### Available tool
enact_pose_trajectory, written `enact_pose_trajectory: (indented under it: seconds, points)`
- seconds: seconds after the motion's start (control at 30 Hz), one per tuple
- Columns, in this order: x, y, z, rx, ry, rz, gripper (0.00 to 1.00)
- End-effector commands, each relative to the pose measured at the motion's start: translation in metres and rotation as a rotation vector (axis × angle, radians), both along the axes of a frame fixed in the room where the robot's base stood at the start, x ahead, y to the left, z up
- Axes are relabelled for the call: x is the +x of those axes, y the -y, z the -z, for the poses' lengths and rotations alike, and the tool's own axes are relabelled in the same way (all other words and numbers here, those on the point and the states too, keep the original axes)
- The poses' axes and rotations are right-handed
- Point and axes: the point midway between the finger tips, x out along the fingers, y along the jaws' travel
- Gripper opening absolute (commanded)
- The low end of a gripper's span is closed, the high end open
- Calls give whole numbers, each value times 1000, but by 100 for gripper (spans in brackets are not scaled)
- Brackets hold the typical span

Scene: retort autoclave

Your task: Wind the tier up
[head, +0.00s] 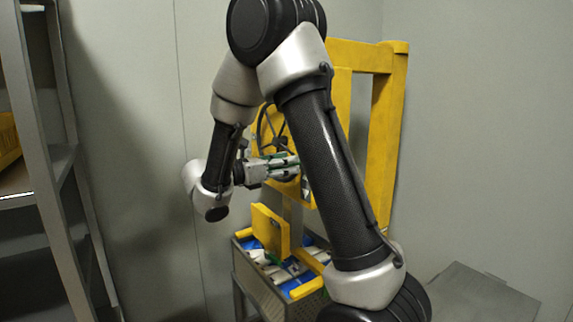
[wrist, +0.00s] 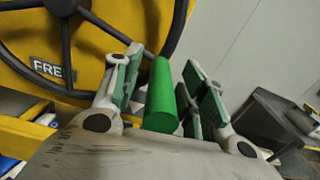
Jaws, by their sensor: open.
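The dark handwheel (wrist: 118,90) is on a yellow panel in the wrist view, partly cut off by the frame. A label reading "FRE" (wrist: 46,68) shows between its spokes. A green cylindrical handle (wrist: 162,98) stands at the wheel's rim. My gripper (wrist: 165,66) is open, with the handle between its fingers; gaps show on both sides. In the head view my gripper (head: 290,166) is at the yellow frame (head: 388,135), and my arm hides most of the wheel (head: 262,128). Below is a metal basket (head: 262,292) holding blue and white packs.
A yellow plate (head: 270,231) stands upright above the basket, below my gripper. A grey shelf rack (head: 45,165) is at the left, with a yellow crate (head: 8,140). A low grey surface (head: 480,295) is at the lower right. Walls close in behind the frame.

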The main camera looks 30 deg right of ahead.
Motion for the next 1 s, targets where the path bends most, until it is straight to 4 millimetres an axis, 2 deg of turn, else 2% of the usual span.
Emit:
enact_pose_trajectory:
  seconds: [0.3,0.37,0.53,0.57,0.87,1.0]
  points:
    - [0,5,0,1,0,0,42]
    - [0,5,0,1,0,0,33]
    - [0,5,0,1,0,0,2]
    - [0,5,0,1,0,0,0]
    - [2,6,2,1,10,0,0]
    - [9,11,6,4,47,1,0]
